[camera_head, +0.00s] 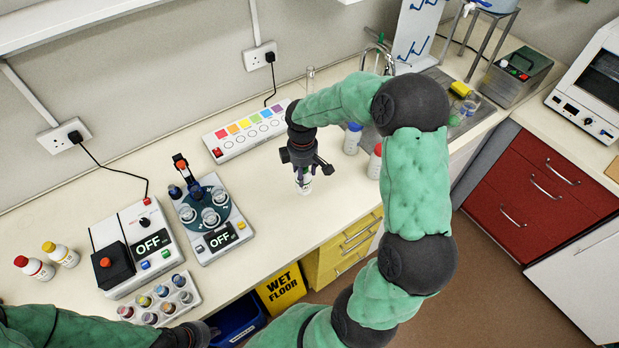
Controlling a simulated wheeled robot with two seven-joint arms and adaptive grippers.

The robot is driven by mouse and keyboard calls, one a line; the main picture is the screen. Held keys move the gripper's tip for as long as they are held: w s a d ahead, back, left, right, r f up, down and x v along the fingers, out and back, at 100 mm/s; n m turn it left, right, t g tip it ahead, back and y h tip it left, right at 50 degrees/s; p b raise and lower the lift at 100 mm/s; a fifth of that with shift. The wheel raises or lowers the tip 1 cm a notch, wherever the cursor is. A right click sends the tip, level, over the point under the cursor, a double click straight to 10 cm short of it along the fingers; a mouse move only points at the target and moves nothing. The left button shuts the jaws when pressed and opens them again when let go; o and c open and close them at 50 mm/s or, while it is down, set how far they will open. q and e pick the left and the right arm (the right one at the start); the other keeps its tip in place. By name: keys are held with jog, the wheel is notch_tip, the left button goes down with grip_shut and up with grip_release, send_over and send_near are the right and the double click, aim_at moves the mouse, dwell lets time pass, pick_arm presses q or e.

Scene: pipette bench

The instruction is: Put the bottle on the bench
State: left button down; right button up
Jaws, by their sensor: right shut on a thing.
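My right gripper (303,163) points down over the bench (265,185), to the right of the middle of the worktop. It is shut on a small pale bottle (303,187), mostly hidden by the fingers; only its lower part shows. The bottle looks upright, and I cannot tell whether its base touches the bench. My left gripper (203,333) is low at the bottom edge, near the front of the bench; its fingers are too hidden to read.
A blue-capped bottle (352,140) and a red-capped bottle (375,162) stand right of the held one. A colour-square panel (246,130) lies behind. Bench left of the bottle is clear.

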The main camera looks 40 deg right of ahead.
jog(key=shift+w+d+f, duration=0.15)
jog(key=shift+d+f, duration=0.45)
jog(key=shift+f, duration=0.7)
jog(key=shift+w+d+f, duration=0.2)
jog(key=shift+d+f, duration=0.45)
jog(key=shift+f, duration=0.65)
jog(key=shift+w+d+f, duration=0.15)
jog(key=shift+d+f, duration=0.45)
jog(key=shift+f, duration=0.7)
jog(key=shift+f, duration=0.1)
jog(key=o, duration=1.3)
notch_tip(320, 180, up, 12)
jog(key=shift+r, duration=0.1)
